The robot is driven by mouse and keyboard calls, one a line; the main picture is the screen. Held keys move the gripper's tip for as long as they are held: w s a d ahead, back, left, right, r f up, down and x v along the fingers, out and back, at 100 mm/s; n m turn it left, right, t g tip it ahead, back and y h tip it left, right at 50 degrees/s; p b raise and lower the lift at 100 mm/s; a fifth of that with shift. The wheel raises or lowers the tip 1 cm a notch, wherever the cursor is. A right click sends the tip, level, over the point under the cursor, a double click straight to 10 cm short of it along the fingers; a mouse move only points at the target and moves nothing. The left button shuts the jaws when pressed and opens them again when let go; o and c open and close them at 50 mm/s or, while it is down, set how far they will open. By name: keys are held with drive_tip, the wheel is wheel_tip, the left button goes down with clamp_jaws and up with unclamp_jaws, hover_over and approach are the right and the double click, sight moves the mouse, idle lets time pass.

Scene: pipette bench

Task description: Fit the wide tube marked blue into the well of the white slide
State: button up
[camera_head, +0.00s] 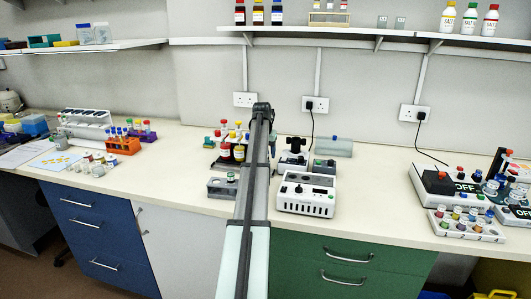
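I cannot single out the wide tube marked blue at this size. Small blue-topped tubes show in an orange rack (125,147) at the left. Blue-topped pieces also stand among others in a pale tray (447,231) at the right. I cannot tell whether this pale tray or the white sloped rack (72,112) at the back left is the white slide, and no empty well is clear. My arm rises through the middle of the picture. My gripper cannot be made out, and the arm hides part of the bench.
A white device (307,197) stands just right of my arm, with a grey block (222,187) to the left. Bottles (225,152) stand behind that block. Black-and-white devices (440,183) fill the right end. Bare bench (375,205) lies between, and a shelf (370,37) hangs above.

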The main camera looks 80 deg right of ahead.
drive_tip(key=v, duration=1.3)
drive_tip(key=shift+r, duration=0.4)
drive_tip(key=shift+w+a, duration=0.15)
drive_tip(key=shift+a, duration=0.05)
